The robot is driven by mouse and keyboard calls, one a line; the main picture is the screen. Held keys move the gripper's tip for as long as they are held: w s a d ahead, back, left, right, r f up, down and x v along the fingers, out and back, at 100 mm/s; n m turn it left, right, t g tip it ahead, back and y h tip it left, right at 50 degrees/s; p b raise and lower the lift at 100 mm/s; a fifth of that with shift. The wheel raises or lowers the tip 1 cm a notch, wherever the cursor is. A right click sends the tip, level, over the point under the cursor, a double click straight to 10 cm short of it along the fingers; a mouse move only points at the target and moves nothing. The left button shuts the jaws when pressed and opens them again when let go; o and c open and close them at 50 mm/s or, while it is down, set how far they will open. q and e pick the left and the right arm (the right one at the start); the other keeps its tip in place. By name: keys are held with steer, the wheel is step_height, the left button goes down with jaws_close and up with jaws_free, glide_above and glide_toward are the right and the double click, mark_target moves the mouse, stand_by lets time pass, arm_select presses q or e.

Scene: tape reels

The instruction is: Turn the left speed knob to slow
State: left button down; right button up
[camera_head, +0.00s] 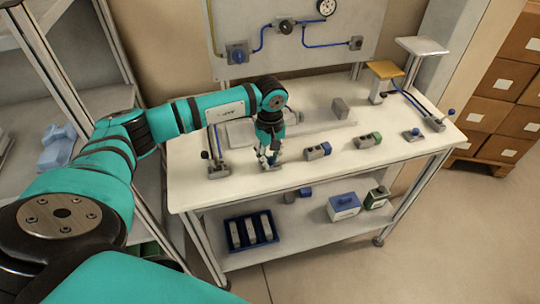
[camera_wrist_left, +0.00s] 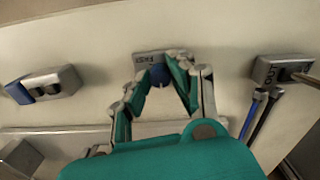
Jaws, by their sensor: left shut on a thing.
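The left speed knob (camera_wrist_left: 160,76) is blue and sits on a small grey plate (camera_wrist_left: 145,56). The plate carries the printed word FAST, seen in the wrist view. My left gripper (camera_wrist_left: 162,80) is shut on the knob, with a finger on either side of it. In the head view my left gripper (camera_head: 269,162) points down at the front of the white worktable (camera_head: 240,184), largely hiding the knob. The knob's exact pointing direction cannot be read. My right gripper is in neither view.
A grey block with a blue end (camera_head: 317,151) and one with a green end (camera_head: 367,141) lie to the right. A grey fixture marked OUT (camera_wrist_left: 284,68) with cables stands to the left in the head view. A second blue knob (camera_head: 415,132) is farther right.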

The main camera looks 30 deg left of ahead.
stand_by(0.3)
arm_select(q)
steer(key=n+b, duration=0.2)
steer(key=n, duration=0.1)
steer(key=shift+f+n+b, duration=0.15)
steer(key=shift+n+b, duration=0.15)
steer(key=shift+b, duration=0.1)
steer(key=n+b, duration=0.2)
steer(key=n, duration=0.3)
steer(key=shift+b, duration=0.35)
steer(key=n+b, duration=0.1)
steer(key=n, duration=0.4)
steer(key=shift+n+b, duration=0.4)
steer(key=n, duration=0.4)
steer(key=shift+r+n+b, duration=0.2)
steer(key=shift+n+b, duration=0.2)
steer(key=c, duration=1.1)
jaws_free()
steer(key=shift+c, duration=0.2)
